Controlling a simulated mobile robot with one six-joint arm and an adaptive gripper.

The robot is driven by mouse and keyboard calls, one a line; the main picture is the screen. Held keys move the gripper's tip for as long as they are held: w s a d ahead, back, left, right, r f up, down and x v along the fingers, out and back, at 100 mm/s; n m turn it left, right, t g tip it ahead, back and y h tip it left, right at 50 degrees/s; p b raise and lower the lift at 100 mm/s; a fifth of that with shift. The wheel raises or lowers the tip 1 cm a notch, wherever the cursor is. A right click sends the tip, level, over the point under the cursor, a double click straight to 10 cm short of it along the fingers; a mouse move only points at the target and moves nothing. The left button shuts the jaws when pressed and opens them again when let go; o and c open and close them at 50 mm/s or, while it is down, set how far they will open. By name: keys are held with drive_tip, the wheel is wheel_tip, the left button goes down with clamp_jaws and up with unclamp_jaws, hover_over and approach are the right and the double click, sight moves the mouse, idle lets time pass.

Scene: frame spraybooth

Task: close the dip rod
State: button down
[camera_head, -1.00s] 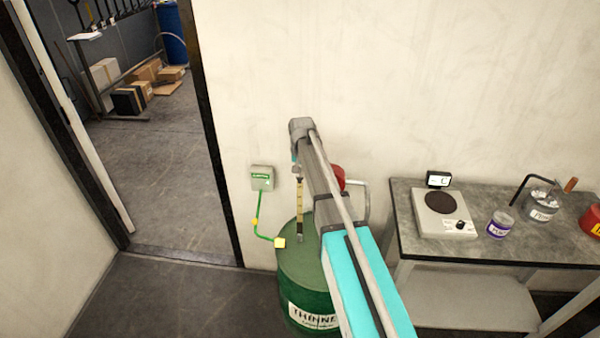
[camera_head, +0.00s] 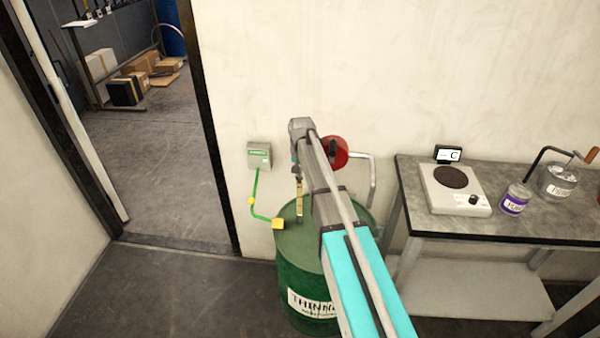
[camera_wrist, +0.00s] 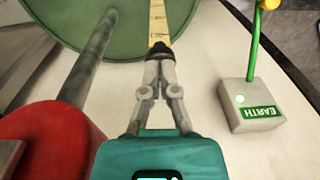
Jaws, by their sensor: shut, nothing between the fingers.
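The dip rod (camera_head: 299,206) is a yellow graduated stick standing upright in the top of the green drum (camera_head: 290,250), which is labelled as thinner. A short length of the rod shows above the lid. In the wrist view the rod (camera_wrist: 158,20) runs away from my fingertips, with its dark top end right at them. My gripper (camera_wrist: 160,57) has its fingertips together at that dark end, seemingly touching it, with nothing held between them. In the head view my arm hides the gripper partly.
A red round part (camera_head: 336,152) and grey pipe (camera_head: 373,180) are close right of my arm. A bench (camera_head: 415,220) stands further right.

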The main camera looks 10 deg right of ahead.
wheel_tip(320, 180, down, 16)
drive_tip(key=b, duration=1.5)
drive_tip(key=shift+f, duration=0.15)
drive_tip(key=shift+s+f+b, duration=0.1)
drive_tip(key=shift+b, duration=0.25)
drive_tip(key=shift+s, duration=0.1)
drive_tip(key=shift+r+p, duration=0.25)
drive_tip(key=shift+p, duration=0.05)
wheel_tip(320, 180, up, 3)
drive_tip(key=p, duration=0.3)
wheel_tip(320, 180, up, 11)
drive_tip(key=p, duration=1)
drive_tip(key=shift+s+d+f+p, duration=0.1)
drive_tip(key=shift+s+f+p, duration=0.05)
drive_tip(key=shift+p, duration=0.25)
drive_tip(key=shift+s, duration=0.15)
drive_tip(key=s+r+n+p, duration=0.1)
drive_tip(key=s+r+p, duration=0.1)
drive_tip(key=s, duration=1.2)
drive_tip(key=s+r+n+p, duration=0.2)
drive_tip(key=s, duration=1.2)
drive_tip(key=shift+s+a+r+n+g+p, duration=0.2)
drive_tip(key=shift+a+r+n+g+p, duration=0.1)
